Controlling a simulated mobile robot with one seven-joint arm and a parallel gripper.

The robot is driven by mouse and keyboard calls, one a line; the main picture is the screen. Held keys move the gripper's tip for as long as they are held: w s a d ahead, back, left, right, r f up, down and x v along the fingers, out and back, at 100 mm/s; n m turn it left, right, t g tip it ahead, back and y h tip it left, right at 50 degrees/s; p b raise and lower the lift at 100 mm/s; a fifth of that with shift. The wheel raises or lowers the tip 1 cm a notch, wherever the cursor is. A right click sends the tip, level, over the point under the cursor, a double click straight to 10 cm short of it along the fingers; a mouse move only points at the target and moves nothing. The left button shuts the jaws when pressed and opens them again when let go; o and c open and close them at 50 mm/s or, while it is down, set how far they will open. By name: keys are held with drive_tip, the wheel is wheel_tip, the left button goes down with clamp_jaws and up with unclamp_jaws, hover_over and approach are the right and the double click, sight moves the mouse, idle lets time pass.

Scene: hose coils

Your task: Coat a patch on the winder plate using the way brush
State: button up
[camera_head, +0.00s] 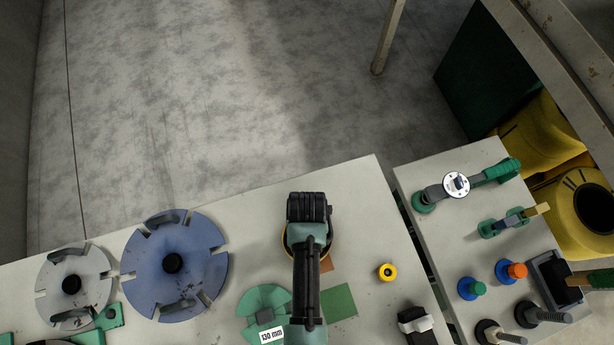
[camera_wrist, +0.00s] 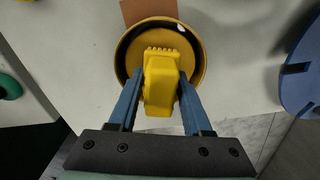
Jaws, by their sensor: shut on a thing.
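My gripper (camera_wrist: 159,82) is shut on a yellow piece with a toothed edge (camera_wrist: 160,95). The piece may be the way brush, but I cannot tell for sure. It is over a round yellow-rimmed dish with a dark inside (camera_wrist: 196,78). I cannot tell whether it touches the bottom. In the head view my arm covers most of the dish (camera_head: 286,241) and hides the fingers. A blue slotted disc (camera_head: 200,262) and a pale slotted disc (camera_head: 52,277) lie at the left. Either may be the winder plate. The blue disc's edge also shows in the wrist view (camera_wrist: 304,70).
The right table (camera_head: 450,235) holds tools and pegs. Bare table lies between the blue disc and the dish.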

drive_tip(key=shift+r+p, duration=2.85)
drive_tip(key=shift+r, duration=0.25)
drive_tip(key=shift+f, duration=0.1)
drive_tip(key=shift+w+f+b, duration=0.15)
drive_tip(key=shift+w+b, duration=0.05)
drive_tip(key=shift+b, duration=0.3)
drive_tip(key=w+b, duration=0.6)
drive_tip(key=b, duration=0.9)
drive_tip(key=shift+w+f+m, duration=0.25)
drive_tip(key=shift+f+m, duration=0.05)
drive_tip(key=shift+f, duration=0.15)
